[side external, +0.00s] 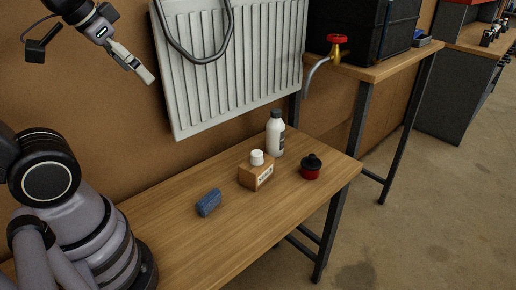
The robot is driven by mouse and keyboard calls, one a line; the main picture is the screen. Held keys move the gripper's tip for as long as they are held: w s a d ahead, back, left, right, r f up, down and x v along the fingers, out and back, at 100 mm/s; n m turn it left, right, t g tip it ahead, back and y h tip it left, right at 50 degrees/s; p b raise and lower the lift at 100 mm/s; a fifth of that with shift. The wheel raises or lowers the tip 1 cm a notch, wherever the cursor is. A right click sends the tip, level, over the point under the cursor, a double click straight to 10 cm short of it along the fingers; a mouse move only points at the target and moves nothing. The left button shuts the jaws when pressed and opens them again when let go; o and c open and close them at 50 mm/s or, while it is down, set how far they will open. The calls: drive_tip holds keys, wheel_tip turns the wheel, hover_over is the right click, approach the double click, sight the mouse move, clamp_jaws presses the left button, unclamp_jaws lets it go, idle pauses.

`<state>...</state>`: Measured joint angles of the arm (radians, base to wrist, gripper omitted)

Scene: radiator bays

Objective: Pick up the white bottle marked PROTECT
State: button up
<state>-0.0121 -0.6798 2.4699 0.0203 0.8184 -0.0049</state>
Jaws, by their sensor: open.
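A white bottle (275,136) with a dark cap stands upright on the wooden bench, below the right part of the radiator. A dark label shows on its side, but its wording is too small to read. My gripper (146,76) is at the upper left, high above the bench and in front of the radiator's left edge. It is open and empty, well apart from the bottle and to its left. The bottle's lower left side is close behind a wooden block in this view.
The wooden block (249,177) carries a label and a white cap (257,157). The white radiator (235,75) with a grey hose hangs behind.

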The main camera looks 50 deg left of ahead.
drive_tip(key=w+a+t+y, duration=0.1)
drive_tip(key=w+a+t, duration=0.25)
drive_tip(key=w, duration=1.75)
drive_tip(key=m+t+h, duration=0.2)
drive_tip(key=t, duration=0.3)
hover_over(274, 111)
wheel_tip(274, 111, down, 15)
wheel_tip(274, 111, down, 12)
drive_tip(key=t+h, duration=0.2)
drive_tip(key=t, duration=0.1)
drive_tip(key=shift+r+h, duration=0.15)
drive_tip(key=shift+h, duration=0.15)
wheel_tip(274, 111, down, 6)
drive_tip(key=shift+d+f, duration=0.1)
drive_tip(key=shift+f, duration=0.15)
drive_tip(key=shift+w+d+f, duration=0.15)
drive_tip(key=shift+w+f, duration=0.05)
drive_tip(key=shift+w, duration=0.55)
drive_tip(key=shift+w+d+f, duration=0.15)
drive_tip(key=shift+w, duration=0.6)
drive_tip(key=shift+r, duration=0.1)
drive_tip(key=c, duration=1.1)
